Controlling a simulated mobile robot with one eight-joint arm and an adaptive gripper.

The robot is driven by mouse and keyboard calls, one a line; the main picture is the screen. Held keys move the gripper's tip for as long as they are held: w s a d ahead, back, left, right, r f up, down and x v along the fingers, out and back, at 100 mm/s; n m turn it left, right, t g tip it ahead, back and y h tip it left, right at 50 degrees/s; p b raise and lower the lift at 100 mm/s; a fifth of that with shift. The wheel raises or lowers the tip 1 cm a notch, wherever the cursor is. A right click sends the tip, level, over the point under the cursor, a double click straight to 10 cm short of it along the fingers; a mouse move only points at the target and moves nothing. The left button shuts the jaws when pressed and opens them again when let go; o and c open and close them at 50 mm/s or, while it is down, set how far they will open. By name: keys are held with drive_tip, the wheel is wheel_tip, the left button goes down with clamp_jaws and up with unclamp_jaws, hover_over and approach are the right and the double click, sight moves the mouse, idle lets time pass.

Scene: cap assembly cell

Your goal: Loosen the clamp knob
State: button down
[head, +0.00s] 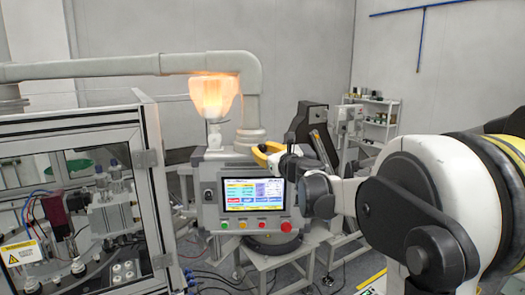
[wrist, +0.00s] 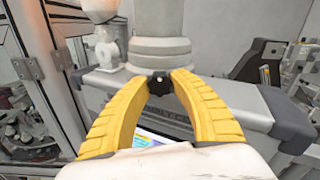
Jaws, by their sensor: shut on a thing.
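The clamp knob (wrist: 158,84) is a small black lobed knob with a bright centre, in the middle of the wrist view. It sits at the front of a grey collar (wrist: 160,52) at the foot of a vertical pipe. The two yellow fingers of my gripper (wrist: 159,86) close around the knob from left and right, their tips against its sides. In the head view my gripper (head: 268,151) shows from the side above the control panel's screen. The knob cannot be made out there.
A control panel (head: 251,194) with a lit screen and coloured buttons stands below the pipe (head: 250,95). A framed glass enclosure (head: 152,150) stands at left. A shelf with small items (head: 380,120) is at the back right.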

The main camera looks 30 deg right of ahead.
drive_tip(key=shift+f+n+b, duration=0.15)
drive_tip(key=shift+n+b, duration=0.75)
drive_tip(key=shift+n, duration=0.4)
drive_tip(key=shift+n+b, duration=0.8)
drive_tip(key=shift+n, duration=0.9)
drive_tip(key=c, duration=1.1)
unclamp_jaws()
drive_tip(key=shift+d, duration=0.1)
drive_tip(key=s, duration=1.2)
